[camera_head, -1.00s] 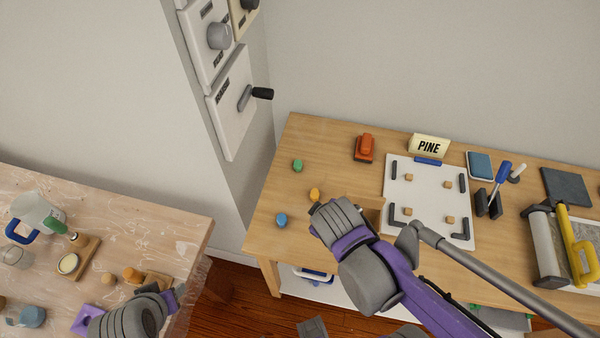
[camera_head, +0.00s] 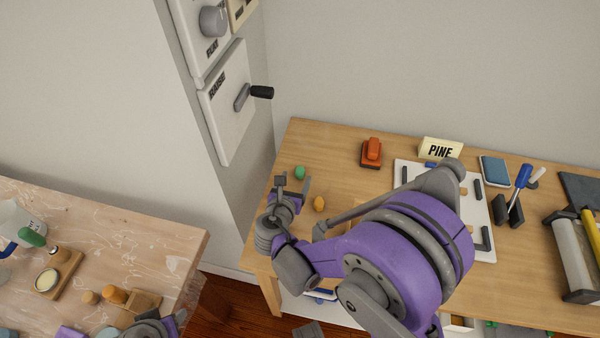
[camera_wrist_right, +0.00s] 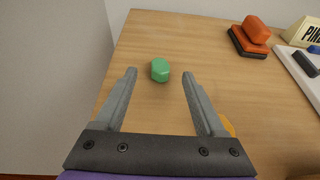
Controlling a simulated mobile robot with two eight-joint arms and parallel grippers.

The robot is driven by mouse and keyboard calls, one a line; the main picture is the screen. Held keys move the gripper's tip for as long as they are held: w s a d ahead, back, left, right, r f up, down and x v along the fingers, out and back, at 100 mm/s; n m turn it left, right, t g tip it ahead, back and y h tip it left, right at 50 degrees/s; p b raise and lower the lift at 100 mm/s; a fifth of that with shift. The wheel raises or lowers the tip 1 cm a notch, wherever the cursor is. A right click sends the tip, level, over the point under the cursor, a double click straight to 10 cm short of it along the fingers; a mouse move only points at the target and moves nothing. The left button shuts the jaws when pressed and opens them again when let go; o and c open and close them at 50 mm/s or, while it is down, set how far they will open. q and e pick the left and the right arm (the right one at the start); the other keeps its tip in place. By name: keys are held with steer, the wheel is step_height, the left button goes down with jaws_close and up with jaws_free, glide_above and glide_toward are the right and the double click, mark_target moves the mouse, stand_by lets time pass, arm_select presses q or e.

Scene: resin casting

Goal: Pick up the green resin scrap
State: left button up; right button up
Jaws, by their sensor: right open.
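The green resin scrap (camera_head: 300,172) lies on the wooden table near its left end. In the right wrist view the green scrap (camera_wrist_right: 160,70) sits just beyond the fingertips, between their lines and apart from both. My right gripper (camera_head: 292,182) is open and empty, with its fingers pointing at the scrap; it also shows in the right wrist view (camera_wrist_right: 159,75). My left gripper (camera_head: 165,320) is low at the left by the other table, partly cut off by the frame's lower edge.
An orange scrap (camera_head: 319,204) lies close to the right of my right gripper. A red-orange block (camera_head: 371,153) and the PINE sign (camera_head: 440,149) stand farther back. The wall panel's lever (camera_head: 250,94) is at upper left. Bare table (camera_head: 330,150) lies around the green scrap.

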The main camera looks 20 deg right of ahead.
mark_target(300, 170)
steer(key=x, duration=0.6)
jaws_close()
stand_by(0.3)
